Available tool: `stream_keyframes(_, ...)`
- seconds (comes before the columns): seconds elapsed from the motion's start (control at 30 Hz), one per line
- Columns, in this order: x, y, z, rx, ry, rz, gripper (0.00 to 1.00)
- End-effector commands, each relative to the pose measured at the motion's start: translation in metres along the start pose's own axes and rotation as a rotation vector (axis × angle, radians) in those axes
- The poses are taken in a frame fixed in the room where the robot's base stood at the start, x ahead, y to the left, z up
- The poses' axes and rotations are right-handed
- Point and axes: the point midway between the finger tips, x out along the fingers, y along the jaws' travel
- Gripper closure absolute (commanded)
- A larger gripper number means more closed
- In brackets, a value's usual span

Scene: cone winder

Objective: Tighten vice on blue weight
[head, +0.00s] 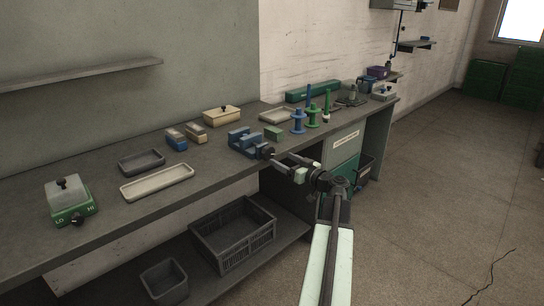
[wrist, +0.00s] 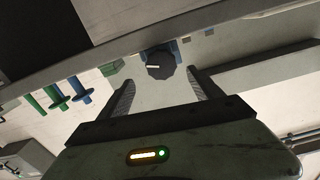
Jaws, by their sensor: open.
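The blue vice (head: 240,141) stands near the front edge of the bench, with a dark round handle knob (head: 266,152) facing my arm. My gripper (head: 280,160) is just in front of this knob. In the wrist view the dark knob (wrist: 160,66) lies ahead of and between the two open fingers of my gripper (wrist: 160,80), with no clear contact. A bit of the blue vice (wrist: 174,48) shows behind it. A blue block with a grey top (head: 176,139), possibly the blue weight, sits on the bench left of the vice. I cannot tell what is between the jaws.
A green block (head: 273,133) and blue and green spindles (head: 298,122) stand right of the vice. A yellow block (head: 195,133), a cream box (head: 221,116), trays (head: 157,182) and a green-based box (head: 70,204) are to the left. A crate (head: 233,235) is below the bench.

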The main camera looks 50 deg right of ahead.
Motion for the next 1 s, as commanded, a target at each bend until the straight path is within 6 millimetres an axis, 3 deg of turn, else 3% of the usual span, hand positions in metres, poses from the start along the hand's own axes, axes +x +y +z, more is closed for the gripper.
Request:
stream_keyframes(0.17,0.010,-0.002,0.001,-0.001,-0.001,-0.007,0.25)
stream_keyframes(0.53,0.073,-0.002,0.001,0.002,-0.001,-0.006,0.25)
stream_keyframes(0.9,0.081,-0.003,0.001,0.003,-0.001,-0.005,0.25)
stream_keyframes(1.0,0.081,-0.003,0.001,0.003,-0.001,-0.005,0.53)
